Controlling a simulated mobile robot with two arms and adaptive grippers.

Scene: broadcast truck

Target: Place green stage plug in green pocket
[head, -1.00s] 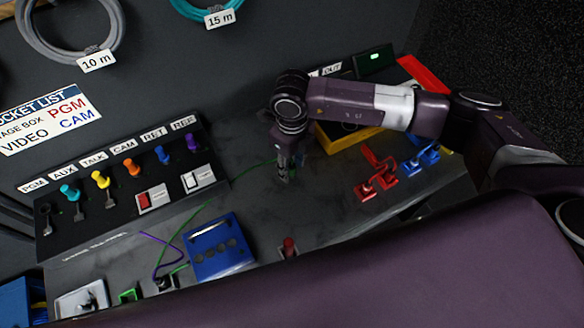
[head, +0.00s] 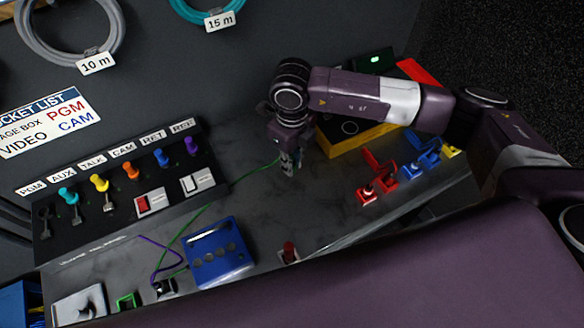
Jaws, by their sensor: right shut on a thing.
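My right gripper (head: 290,168) points down over the grey desk, left of the yellow box. It is shut on the green stage plug, which its fingers almost wholly hide. A thin green cable (head: 232,186) runs from the fingers down and left across the desk, past the blue box. A small green bracket-shaped holder (head: 127,301), perhaps the green pocket, stands at the lower left, well away from the gripper. My left gripper is not in view.
A blue box (head: 216,252) stands mid-desk beside a purple cable (head: 153,262). A labelled socket panel (head: 120,225) with coloured plugs is at the left. A yellow box (head: 335,146) and red (head: 367,190) and blue (head: 412,168) holders are at the right.

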